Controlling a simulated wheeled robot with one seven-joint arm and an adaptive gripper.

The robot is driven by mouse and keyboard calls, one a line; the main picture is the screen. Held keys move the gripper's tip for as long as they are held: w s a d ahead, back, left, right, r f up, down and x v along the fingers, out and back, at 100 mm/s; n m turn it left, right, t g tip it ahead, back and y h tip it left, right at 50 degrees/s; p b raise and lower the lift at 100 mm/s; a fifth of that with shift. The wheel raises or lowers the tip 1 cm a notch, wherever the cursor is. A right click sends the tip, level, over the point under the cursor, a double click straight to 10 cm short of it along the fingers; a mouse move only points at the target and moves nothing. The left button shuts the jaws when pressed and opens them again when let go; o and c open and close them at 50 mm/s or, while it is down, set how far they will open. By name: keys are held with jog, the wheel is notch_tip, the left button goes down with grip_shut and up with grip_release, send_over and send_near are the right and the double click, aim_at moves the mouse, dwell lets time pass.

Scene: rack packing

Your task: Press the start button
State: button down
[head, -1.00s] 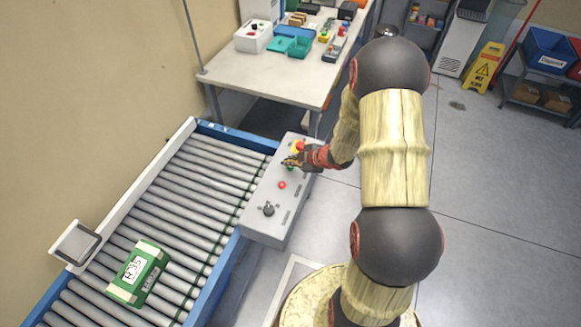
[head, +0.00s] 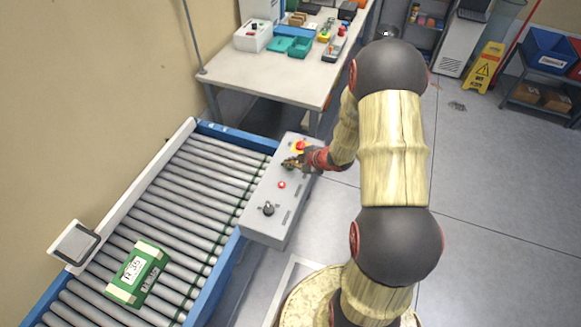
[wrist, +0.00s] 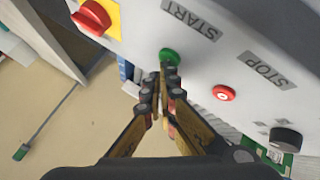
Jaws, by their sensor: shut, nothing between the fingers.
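The control box (head: 262,190) stands beside the roller conveyor. In the wrist view the green start button (wrist: 169,57) sits below the START label (wrist: 193,17). My gripper (wrist: 163,72) is shut and empty, its fingertips right at the lower edge of the green button. I cannot tell whether they touch it. In the head view my gripper (head: 287,163) is over the upper part of the box and hides the green button.
A red stop button (wrist: 224,93) and a black knob (wrist: 285,138) lie to the right. A red emergency button (wrist: 91,18) on yellow is at upper left. A green box (head: 138,272) lies on the conveyor (head: 190,190). A table (head: 270,75) stands behind.

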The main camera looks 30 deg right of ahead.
jog(key=shift+f, duration=0.3)
jog(key=shift+r, duration=0.1)
dwell(0.4)
jog(key=shift+r+p, duration=0.65)
jog(key=shift+r, duration=0.1)
jog(key=shift+r+p, duration=2.3)
jog(key=shift+r, duration=0.2)
